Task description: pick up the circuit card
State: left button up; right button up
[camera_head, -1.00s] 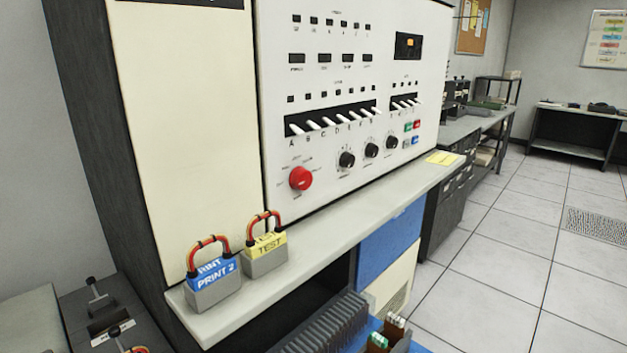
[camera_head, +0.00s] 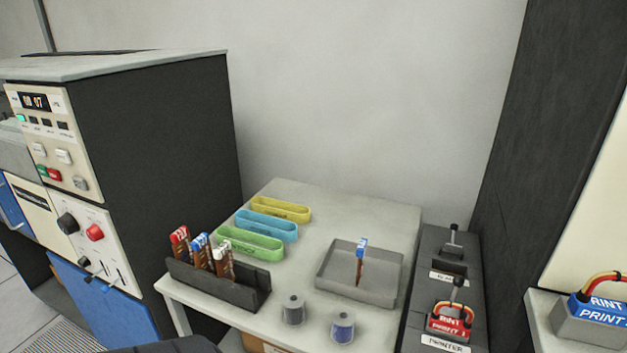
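A blue-topped circuit card (camera_head: 361,256) with a thin brown body stands upright in a shallow grey tray (camera_head: 330,283) on the light table. More cards stand in a dark rack (camera_head: 240,291) to the left: one red-topped card (camera_head: 180,243), one blue-topped card (camera_head: 201,249) and one white-topped card (camera_head: 222,262). Their lower parts are hidden by the rack. I cannot tell from the pictures which one the task names. Neither of my grippers shows in this view.
Yellow (camera_head: 280,210), blue (camera_head: 266,225) and green (camera_head: 249,244) trays lie behind the rack. Two spools, one grey (camera_head: 293,309) and one blue (camera_head: 343,327), stand at the table's front. A black-sided machine (camera_head: 150,150) is left; a dark lever unit (camera_head: 440,262) stands right.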

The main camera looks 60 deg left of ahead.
aim_at(202, 253)
jog(key=u, duration=2.6)
